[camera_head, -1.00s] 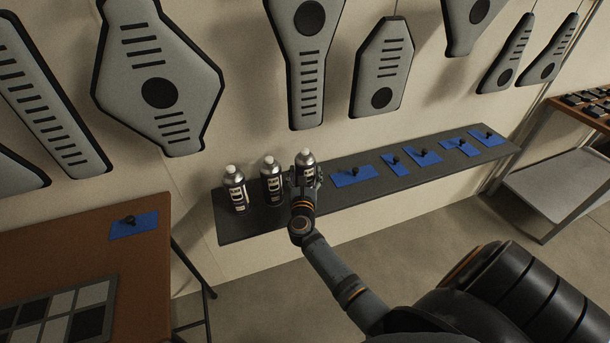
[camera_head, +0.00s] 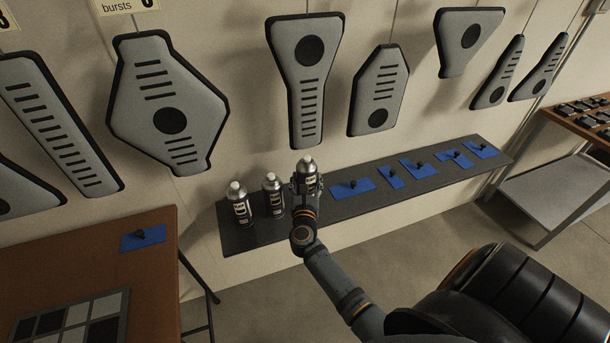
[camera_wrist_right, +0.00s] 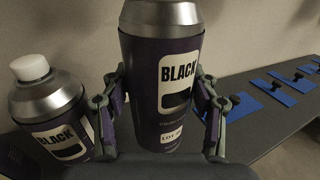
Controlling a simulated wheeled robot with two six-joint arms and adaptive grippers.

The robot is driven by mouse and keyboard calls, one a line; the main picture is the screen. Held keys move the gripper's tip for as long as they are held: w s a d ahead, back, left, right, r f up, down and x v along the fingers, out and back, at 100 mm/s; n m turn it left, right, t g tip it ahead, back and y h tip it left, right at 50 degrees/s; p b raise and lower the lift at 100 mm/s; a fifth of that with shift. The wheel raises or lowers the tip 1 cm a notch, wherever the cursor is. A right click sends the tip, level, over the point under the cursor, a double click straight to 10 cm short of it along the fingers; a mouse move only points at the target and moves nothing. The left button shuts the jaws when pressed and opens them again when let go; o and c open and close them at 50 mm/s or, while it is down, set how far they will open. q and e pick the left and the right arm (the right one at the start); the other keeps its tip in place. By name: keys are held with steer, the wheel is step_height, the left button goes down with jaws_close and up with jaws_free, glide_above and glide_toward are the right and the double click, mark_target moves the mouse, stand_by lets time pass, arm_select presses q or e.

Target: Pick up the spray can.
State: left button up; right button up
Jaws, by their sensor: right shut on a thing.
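Three silver-and-dark spray cans with white caps are in the head view: a left can (camera_head: 239,204), a middle can (camera_head: 273,195) and a right can (camera_head: 308,172). My right gripper (camera_head: 305,186) is shut around the right can, which is upright. In the right wrist view the held can (camera_wrist_right: 163,80) reads "BLACK", with my right gripper's fingers (camera_wrist_right: 163,110) on both its sides. Its top is cut off by the frame. A neighbouring can (camera_wrist_right: 48,112) stands close on the left. My left gripper is in neither view.
The cans' dark shelf (camera_head: 345,202) runs along the wall, with several blue cloths (camera_head: 352,187) carrying small dark knobs to the right. A brown table (camera_head: 60,262) stands at the left. Grey panels (camera_head: 304,80) hang above the shelf.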

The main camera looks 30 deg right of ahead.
mark_target(308, 180)
steer(key=r, duration=0.1)
steer(key=s+r+p, duration=0.1)
steer(key=r, duration=0.1)
steer(key=shift+s+a+r+p, duration=0.25)
steer(key=shift+s+a+p, duration=0.05)
steer(key=shift+s+a, duration=0.1)
arm_select(q)
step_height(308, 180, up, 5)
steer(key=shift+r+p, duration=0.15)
steer(key=shift+p, duration=0.8)
arm_select(e)
steer(key=s+a+r, duration=0.3)
steer(key=s, duration=0.5)
steer(key=shift+s+a+r, duration=0.3)
steer(key=shift+s+a, duration=0.05)
steer(key=o, duration=0.6)
jaws_close()
